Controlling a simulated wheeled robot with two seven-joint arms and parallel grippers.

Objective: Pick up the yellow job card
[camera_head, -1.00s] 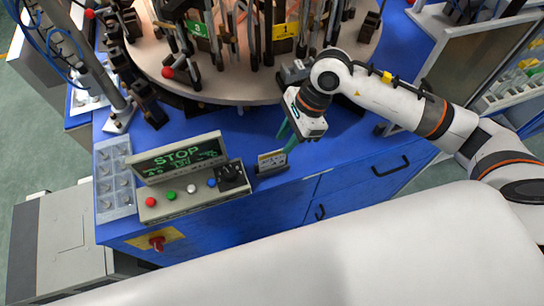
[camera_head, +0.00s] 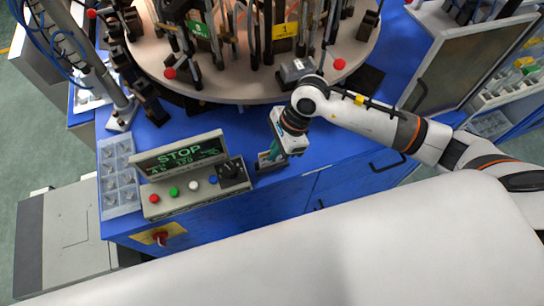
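The job card's small dark holder (camera_head: 262,167) stands on the blue bench top, just right of the control box. The card itself is almost fully hidden now behind my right gripper's fingers. My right gripper (camera_head: 271,157) has its green fingers down at the holder, over the place of the card. The fingers overlap in the view, so I cannot tell whether they are open or closed on the card. My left gripper is not in view.
A control box (camera_head: 155,205) with a green STOP display and coloured buttons sits close left of the holder. A round turntable (camera_head: 240,90) with several fixtures stands behind. A clear tray (camera_head: 118,178) lies at left. Bare blue bench lies right of the gripper.

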